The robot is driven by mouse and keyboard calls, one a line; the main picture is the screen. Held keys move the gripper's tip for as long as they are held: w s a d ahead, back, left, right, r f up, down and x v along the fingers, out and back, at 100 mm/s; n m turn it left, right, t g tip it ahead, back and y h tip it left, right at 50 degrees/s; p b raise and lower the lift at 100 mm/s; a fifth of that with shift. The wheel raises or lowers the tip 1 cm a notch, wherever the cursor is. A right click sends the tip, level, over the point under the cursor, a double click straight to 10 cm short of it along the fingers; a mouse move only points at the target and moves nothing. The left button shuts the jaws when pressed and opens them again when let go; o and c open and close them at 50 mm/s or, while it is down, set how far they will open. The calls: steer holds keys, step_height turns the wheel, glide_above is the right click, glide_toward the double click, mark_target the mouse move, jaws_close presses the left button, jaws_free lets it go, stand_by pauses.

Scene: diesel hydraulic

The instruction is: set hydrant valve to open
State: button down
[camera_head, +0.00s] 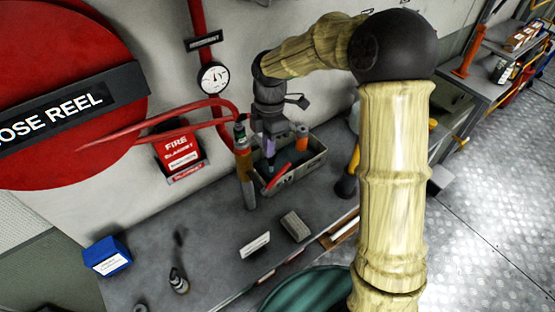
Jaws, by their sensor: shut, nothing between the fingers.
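A red vertical pipe (196,15) runs down the wall with a dark label plate (203,40), too small to read surely, and a round white gauge (213,78). Below the gauge, curved red piping or hose (185,112) reaches right toward my gripper. I cannot make out the hydrant valve or its position; my wrist and gripper may hide it. My gripper (269,150) points down, shut and empty, just right of the red curve's end and above or in front of a grey open bin (300,172). I cannot tell whether it touches anything.
The bench (205,225) holds upright cylinders (244,165) by the bin, a blue box (107,257) and small blocks (295,226). A red hose reel (60,60) and red fire-blanket box (179,152) are on the wall. Open floor (500,200) lies right.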

mark_target(277, 175)
steer(key=f, duration=0.2)
steer(key=d+f+p, duration=0.1)
steer(key=f, duration=0.1)
steer(key=d+f+p, duration=0.1)
steer(key=shift+s+f, duration=0.2)
steer(key=shift+f, duration=0.2)
steer(key=shift+d+f, duration=0.2)
steer(key=shift+f, duration=0.25)
steer(key=shift+w+f+p, duration=0.1)
steer(key=shift+w+p, duration=0.2)
steer(key=shift+p, duration=0.15)
